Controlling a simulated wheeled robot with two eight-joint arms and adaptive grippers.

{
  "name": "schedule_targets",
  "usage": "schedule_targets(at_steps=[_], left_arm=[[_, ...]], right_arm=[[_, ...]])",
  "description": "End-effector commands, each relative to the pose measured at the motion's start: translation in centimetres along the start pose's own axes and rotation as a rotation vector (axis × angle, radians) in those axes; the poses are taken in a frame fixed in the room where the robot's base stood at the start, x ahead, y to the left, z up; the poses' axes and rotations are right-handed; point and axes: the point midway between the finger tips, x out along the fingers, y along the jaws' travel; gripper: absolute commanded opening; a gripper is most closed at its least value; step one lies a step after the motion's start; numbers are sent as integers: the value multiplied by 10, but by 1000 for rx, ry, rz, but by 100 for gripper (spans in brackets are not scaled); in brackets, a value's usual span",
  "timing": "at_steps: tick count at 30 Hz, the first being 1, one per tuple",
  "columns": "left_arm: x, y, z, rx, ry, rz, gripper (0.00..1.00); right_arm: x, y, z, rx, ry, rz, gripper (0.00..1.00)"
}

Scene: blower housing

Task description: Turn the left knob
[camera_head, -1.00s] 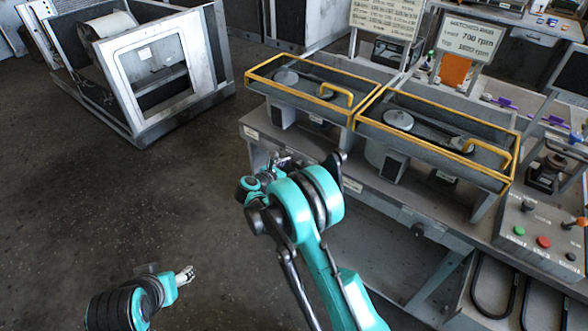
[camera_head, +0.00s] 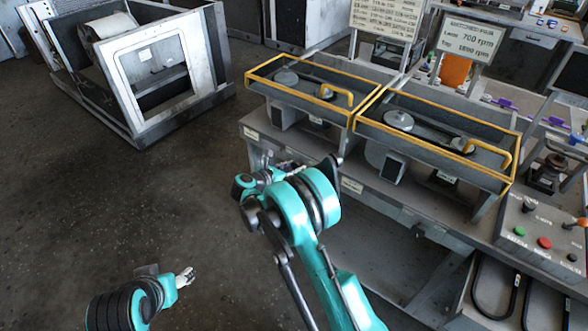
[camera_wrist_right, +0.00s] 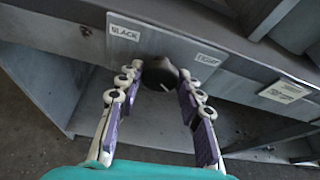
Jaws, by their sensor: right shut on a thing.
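In the right wrist view the left knob (camera_wrist_right: 160,73) is a dark round knob on a grey plate. The plate carries the labels SLACK at its left and TIGHT at its right. My right gripper (camera_wrist_right: 158,90) has its purple-padded fingers on both sides of the knob and is shut on it. In the head view my right gripper (camera_head: 286,168) is at the bench's front left, partly hidden by my teal arm, which also hides the knob. My left gripper (camera_head: 185,277) is at the lower left over the floor, away from the bench; its finger opening is too small to judge.
Two yellow-railed belt units (camera_head: 308,88) stand on the bench (camera_head: 385,195). Another dark knob (camera_head: 419,230) is on the bench front, further right. A sign with rpm figures (camera_head: 472,38) stands behind. A button panel (camera_head: 540,235) is at the right.

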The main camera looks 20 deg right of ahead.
Motion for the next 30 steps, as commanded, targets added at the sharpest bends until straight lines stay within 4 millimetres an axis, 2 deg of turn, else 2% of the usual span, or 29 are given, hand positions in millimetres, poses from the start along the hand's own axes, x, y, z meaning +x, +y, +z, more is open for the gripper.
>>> schedule_targets(at_steps=[30], left_arm=[[21,0,15,0,0,0,57]], right_arm=[[2,6,-2,-883,-3,-367,7]])
